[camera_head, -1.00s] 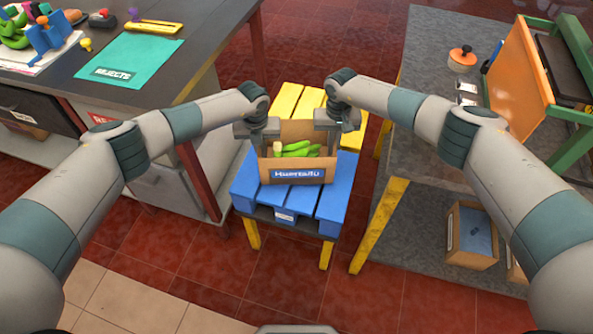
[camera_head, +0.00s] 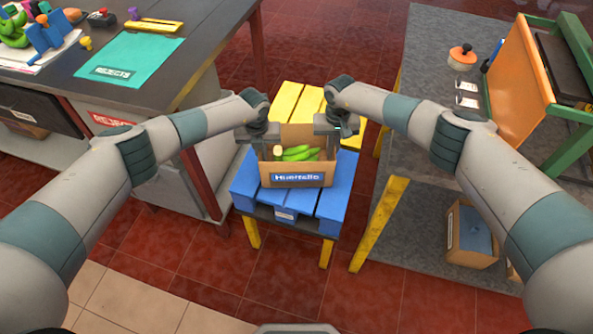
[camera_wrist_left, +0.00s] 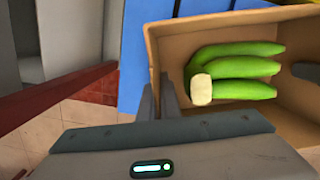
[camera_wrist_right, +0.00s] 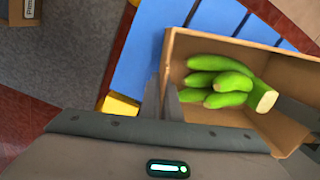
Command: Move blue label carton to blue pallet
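The blue label carton (camera_head: 297,169) is an open cardboard box with a blue label on its front and green bananas or similar produce (camera_head: 296,153) inside. It is upright over the blue pallet (camera_head: 247,188) and looks to rest on it, though its underside is hidden. My left gripper (camera_head: 262,138) is shut on the carton's left wall, one finger inside and one outside; the left wrist view shows this wall (camera_wrist_left: 157,45). My right gripper (camera_head: 335,135) is shut on the right wall the same way, and that wall shows in the right wrist view (camera_wrist_right: 168,65).
A yellow pallet (camera_head: 288,100) lies just behind the blue one. A dark table with a teal rejects mat (camera_head: 130,60) stands at the left. A grey bench (camera_head: 440,110) with an orange panel (camera_head: 520,85) stands at the right, with another carton (camera_head: 472,235) on its lower shelf.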

